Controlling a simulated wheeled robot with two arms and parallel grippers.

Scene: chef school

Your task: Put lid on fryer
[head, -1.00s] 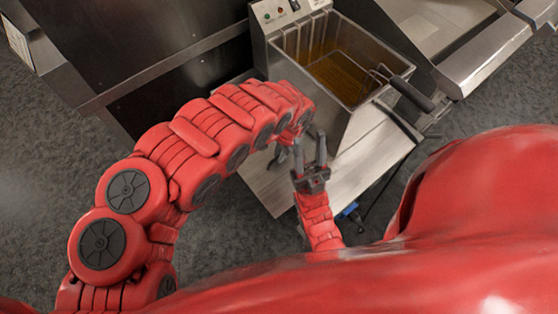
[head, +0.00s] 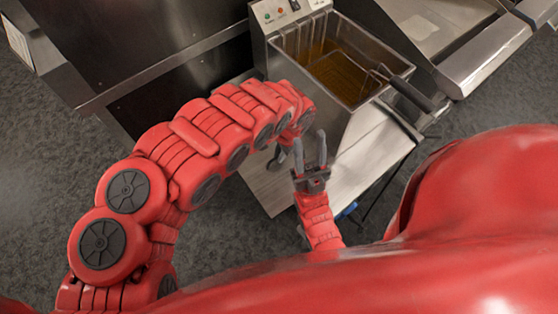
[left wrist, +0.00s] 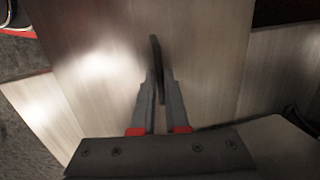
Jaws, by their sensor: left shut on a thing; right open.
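The fryer (head: 388,62) stands at upper centre in the head view, its top open onto brownish oil. A wire basket sits in it, with a dark handle (head: 412,94) sticking out to the right. My left gripper (head: 278,157) is lower down, partly hidden by my own arm, over a metal surface. In the left wrist view its fingers (left wrist: 159,95) are shut on a thin black handle (left wrist: 156,60). Behind the handle is a flat metal panel (left wrist: 105,60), which looks like the lid; its outline is unclear in the head view. My right gripper (head: 311,148) is open and empty beside the left one.
A dark steel unit (head: 180,70) stands at left, and another steel appliance (head: 440,25) at upper right. My left arm covers part of the worktop. Grey floor (head: 45,150) is clear at left.

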